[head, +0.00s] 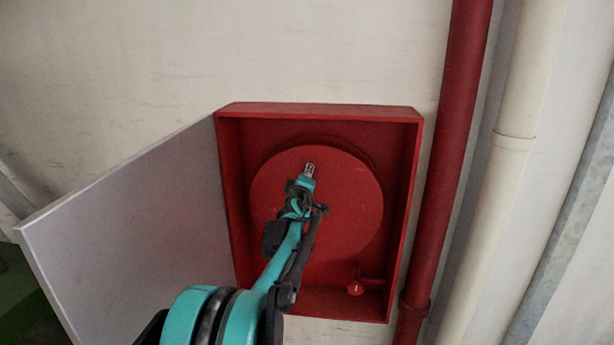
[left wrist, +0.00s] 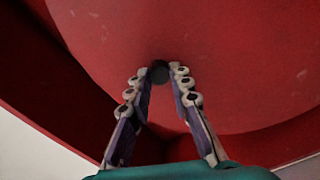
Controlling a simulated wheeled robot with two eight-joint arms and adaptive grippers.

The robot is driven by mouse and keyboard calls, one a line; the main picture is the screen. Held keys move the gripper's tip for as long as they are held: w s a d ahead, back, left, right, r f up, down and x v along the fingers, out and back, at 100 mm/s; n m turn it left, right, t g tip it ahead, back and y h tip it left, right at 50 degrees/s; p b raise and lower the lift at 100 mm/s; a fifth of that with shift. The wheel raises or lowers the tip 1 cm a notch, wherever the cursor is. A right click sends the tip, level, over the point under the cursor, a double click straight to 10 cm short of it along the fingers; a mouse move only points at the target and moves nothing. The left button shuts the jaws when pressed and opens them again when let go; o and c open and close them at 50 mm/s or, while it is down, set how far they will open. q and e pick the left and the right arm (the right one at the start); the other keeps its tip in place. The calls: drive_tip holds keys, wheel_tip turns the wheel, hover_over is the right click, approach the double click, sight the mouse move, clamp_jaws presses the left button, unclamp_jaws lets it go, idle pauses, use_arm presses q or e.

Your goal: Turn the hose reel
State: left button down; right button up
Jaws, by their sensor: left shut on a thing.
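The hose reel (head: 350,205) is a round red disc inside an open red wall cabinet (head: 320,109). It fills much of the left wrist view (left wrist: 235,45). My left gripper (head: 309,169) is in front of the upper middle part of the disc in the head view. In the left wrist view its fingers (left wrist: 159,76) are shut on a small dark round knob (left wrist: 158,73) at the reel's face. My arm covers the lower left part of the reel in the head view. My right gripper is not in view.
The pale cabinet door (head: 130,225) stands open to the left. A small red valve (head: 355,288) sits at the cabinet's lower right. A red pipe (head: 450,160) and a cream pipe (head: 510,165) run along the wall to the right.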

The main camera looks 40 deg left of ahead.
use_arm(q)
drive_tip(key=shift+w+d, duration=0.2)
drive_tip(key=shift+d, duration=0.2)
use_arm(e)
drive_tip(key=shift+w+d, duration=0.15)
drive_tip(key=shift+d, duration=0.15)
use_arm(q)
drive_tip(key=shift+m, duration=0.3)
drive_tip(key=c, duration=1.4)
unclamp_jaws()
drive_tip(key=shift+o, duration=0.2)
drive_tip(key=shift+s, duration=0.1)
drive_tip(key=v, duration=1.2)
